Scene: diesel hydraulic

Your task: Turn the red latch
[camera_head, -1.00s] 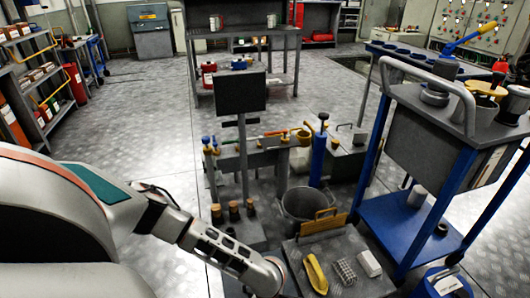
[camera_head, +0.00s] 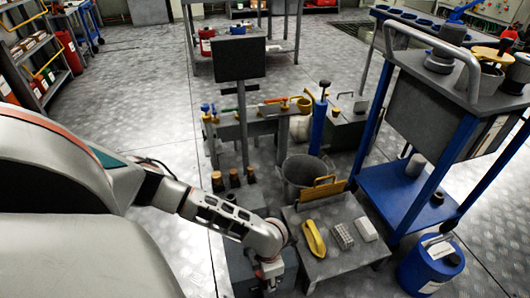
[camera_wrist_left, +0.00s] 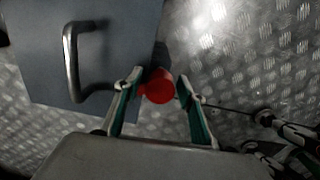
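The red latch shows in the left wrist view as a round red knob (camera_wrist_left: 159,87) beside the edge of a grey panel (camera_wrist_left: 128,38). My left gripper (camera_wrist_left: 160,88) is open, with one finger on each side of the knob. The left finger is close to the knob and a gap shows at the right finger; I cannot tell if either touches. In the head view my left gripper (camera_head: 270,277) points down at a dark grey box (camera_head: 238,268), and the latch is hidden. What looks like my right gripper (camera_wrist_left: 258,132) shows at the lower right of the wrist view, fingers apart.
A metal handle (camera_wrist_left: 72,62) stands on the panel. A grey stand (camera_head: 345,262) with a yellow object (camera_head: 313,238) and two pale blocks is just right of my left gripper. A bucket (camera_head: 303,172) and a blue-framed cart (camera_head: 405,190) are farther off.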

